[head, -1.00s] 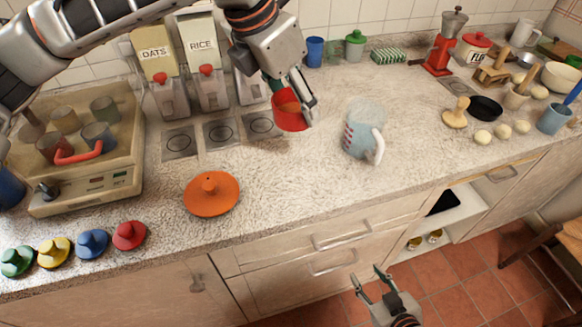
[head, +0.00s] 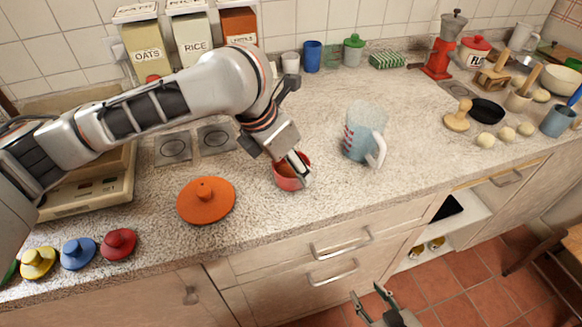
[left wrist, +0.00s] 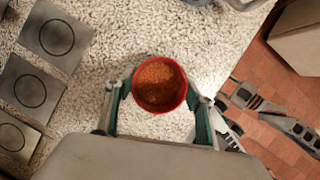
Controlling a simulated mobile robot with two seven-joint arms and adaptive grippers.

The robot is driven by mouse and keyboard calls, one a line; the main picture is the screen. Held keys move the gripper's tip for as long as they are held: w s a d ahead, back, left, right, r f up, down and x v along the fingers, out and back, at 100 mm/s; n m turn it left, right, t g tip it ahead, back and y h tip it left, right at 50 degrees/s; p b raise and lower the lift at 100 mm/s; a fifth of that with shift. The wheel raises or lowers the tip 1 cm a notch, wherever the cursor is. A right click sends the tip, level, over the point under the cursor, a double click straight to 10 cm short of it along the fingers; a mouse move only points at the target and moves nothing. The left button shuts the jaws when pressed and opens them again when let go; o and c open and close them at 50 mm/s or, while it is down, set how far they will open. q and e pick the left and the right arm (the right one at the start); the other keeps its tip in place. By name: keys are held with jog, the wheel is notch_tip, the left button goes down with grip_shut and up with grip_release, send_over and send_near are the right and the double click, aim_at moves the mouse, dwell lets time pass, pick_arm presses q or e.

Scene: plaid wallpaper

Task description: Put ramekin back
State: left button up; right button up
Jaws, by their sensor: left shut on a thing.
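A small red ramekin (head: 288,182) with orange-brown contents is over the front middle of the counter in the head view. My left gripper (head: 294,166) has its fingers on either side of it. In the left wrist view the ramekin (left wrist: 160,87) sits between both fingers of my left gripper (left wrist: 157,100), with its round opening facing the camera. I cannot tell whether its base touches the counter. My right gripper (head: 370,298) is open and empty, low in front of the drawers.
A blue-tinted measuring jug (head: 362,130) stands right of the ramekin. An orange lid (head: 206,200) lies to the left. Square ringed plates (head: 174,147) lie near the dispensers (head: 193,42); my arm hides part of the scale (head: 88,195). The counter right of the jug has free room.

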pick_arm(q)
jog(key=shift+f, duration=0.4)
pick_arm(e)
jog(key=shift+f, duration=0.15)
pick_arm(q)
jog(key=shift+f, duration=0.1)
pick_arm(e)
jog(key=shift+s, duration=0.1)
pick_arm(q)
jog(key=o, duration=1.3)
pick_arm(e)
jog(key=shift+f, duration=0.15)
pick_arm(q)
jog(key=p+v, duration=0.2)
jog(key=v, duration=1)
pick_arm(e)
jog(key=r, duration=0.3)
jog(key=shift+w+r, duration=0.2)
jog(key=shift+w, duration=0.15)
jog(key=shift+f, duration=0.15)
pick_arm(q)
jog(key=shift+s, duration=0.1)
pick_arm(e)
jog(key=shift+s, duration=0.1)
